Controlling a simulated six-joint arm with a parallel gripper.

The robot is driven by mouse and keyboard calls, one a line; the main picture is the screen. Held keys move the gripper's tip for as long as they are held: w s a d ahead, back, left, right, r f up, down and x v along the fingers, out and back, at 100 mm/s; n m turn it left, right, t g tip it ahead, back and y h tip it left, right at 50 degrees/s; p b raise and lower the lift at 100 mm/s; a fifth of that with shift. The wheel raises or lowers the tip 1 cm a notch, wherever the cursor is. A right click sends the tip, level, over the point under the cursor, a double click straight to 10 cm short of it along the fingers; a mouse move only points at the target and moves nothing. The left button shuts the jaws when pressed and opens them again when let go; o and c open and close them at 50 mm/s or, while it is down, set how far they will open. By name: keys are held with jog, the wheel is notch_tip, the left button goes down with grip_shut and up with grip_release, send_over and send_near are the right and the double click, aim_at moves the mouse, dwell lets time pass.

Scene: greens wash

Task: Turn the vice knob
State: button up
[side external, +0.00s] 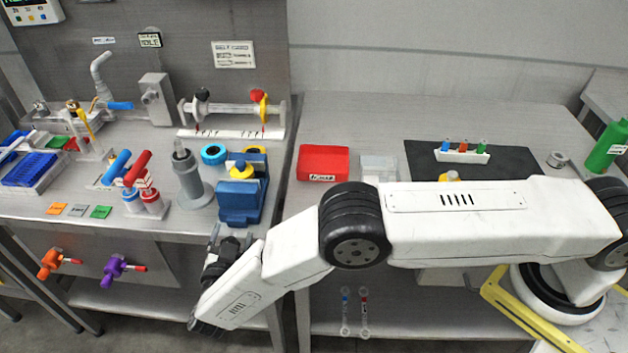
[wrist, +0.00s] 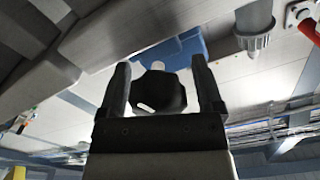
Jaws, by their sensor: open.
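The blue vice (side external: 240,200) stands at the front right edge of the left metal bench, with a yellow piece in its top. In the wrist view its blue body (wrist: 190,46) shows behind the dark lobed vice knob (wrist: 160,92). My gripper (wrist: 160,64) is open, with one finger on each side of the knob. A gap shows between the knob and each finger, so I see no clear contact. In the side view my gripper (side external: 230,240) is just in front of the vice at the bench edge. The knob is hard to separate from the dark gripper parts there.
A grey cylindrical post (side external: 188,175) stands left of the vice, with a blue ring (side external: 213,153) behind it. A red box (side external: 323,162) is on the right bench. Orange (side external: 50,262) and purple (side external: 115,268) valves hang below the left bench's front edge.

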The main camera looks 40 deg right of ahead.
jog(key=shift+s+d+f+n, duration=0.1)
jog(key=shift+f+n, duration=0.1)
jog(key=shift+n, duration=0.1)
jog(key=shift+r+n, duration=0.1)
jog(key=shift+n, duration=1.8)
jog(key=v, duration=0.8)
notch_tip(320, 180, up, 13)
jog(key=w+a+r+n+y, duration=0.1)
jog(key=w+a+n+y, duration=0.1)
jog(key=w+n+y, duration=0.3)
jog(key=w+a+r+n+t+y, duration=0.1)
jog(key=w+a+r+n+y, duration=0.1)
jog(key=w+n+y, duration=0.3)
jog(key=w+y, duration=0.1)
jog(key=y, duration=0.3)
jog(key=shift+y, duration=0.4)
jog(key=shift+w+r, duration=0.1)
jog(key=shift+w, duration=0.05)
